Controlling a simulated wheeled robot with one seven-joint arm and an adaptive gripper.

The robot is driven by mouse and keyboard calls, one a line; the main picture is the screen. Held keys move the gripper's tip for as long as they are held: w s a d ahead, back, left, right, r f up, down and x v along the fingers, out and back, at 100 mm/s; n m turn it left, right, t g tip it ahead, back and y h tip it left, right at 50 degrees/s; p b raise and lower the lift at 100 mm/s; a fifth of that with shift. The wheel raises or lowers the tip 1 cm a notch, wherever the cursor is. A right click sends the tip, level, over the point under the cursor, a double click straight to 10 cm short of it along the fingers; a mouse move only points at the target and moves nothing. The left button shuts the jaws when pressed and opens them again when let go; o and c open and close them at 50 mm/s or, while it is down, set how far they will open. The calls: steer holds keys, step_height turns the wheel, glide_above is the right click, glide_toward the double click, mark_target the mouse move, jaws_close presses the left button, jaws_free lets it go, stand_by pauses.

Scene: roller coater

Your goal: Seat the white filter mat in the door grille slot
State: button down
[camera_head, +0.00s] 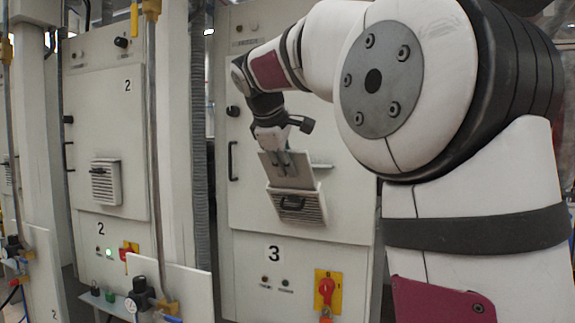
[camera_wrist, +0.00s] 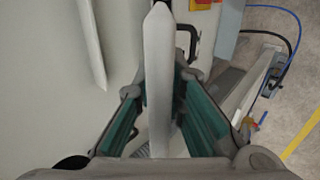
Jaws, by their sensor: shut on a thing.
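My gripper (camera_head: 284,164) is shut on the filter mat (camera_head: 298,180), a thin flat panel that looks pale grey in the head view. In the wrist view the mat (camera_wrist: 158,75) stands edge-on between the green pads of my gripper (camera_wrist: 160,110). The louvred door grille (camera_head: 298,208) with a black handle is on cabinet door 3, directly below the mat. The mat's lower edge is at the grille's top edge in the head view. I cannot tell whether it is inside the slot, which is hidden behind the mat.
A thin pale ledge (camera_head: 322,166) shows right of the mat. A red rotary switch (camera_head: 326,290) on a yellow plate sits below the grille. Door 3 has a black handle (camera_head: 232,160) at left. Cabinet 2 has a similar closed grille (camera_head: 106,182). Grey floor (camera_wrist: 295,100) shows at right in the wrist view.

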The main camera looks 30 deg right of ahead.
mark_target(296, 192)
steer(key=shift+b+x, duration=0.6)
steer(key=shift+x, duration=3.95)
steer(key=c, duration=1.6)
jaws_free()
steer(key=v, duration=1.2)
steer(key=s+a+f+m+y+b, duration=0.2)
steer(key=s+a+f, duration=0.3)
steer(key=f, duration=0.5)
steer(key=s+a+f+m+y+b, duration=0.1)
steer(key=s+a+f+m+y, duration=0.1)
steer(key=s+a+f, duration=0.4)
steer(key=s+a+f+m+y+b, duration=0.2)
steer(key=s+a+f, duration=0.3)
steer(key=s+f, duration=0.5)
steer(key=shift+a+f+m+y+b, duration=0.15)
steer(key=shift+f+m, duration=0.25)
steer(key=shift+f, duration=0.55)
steer(key=shift+a+f+m+y+b, duration=0.2)
steer(key=shift+f+m, duration=0.2)
steer(key=shift+f, duration=0.6)
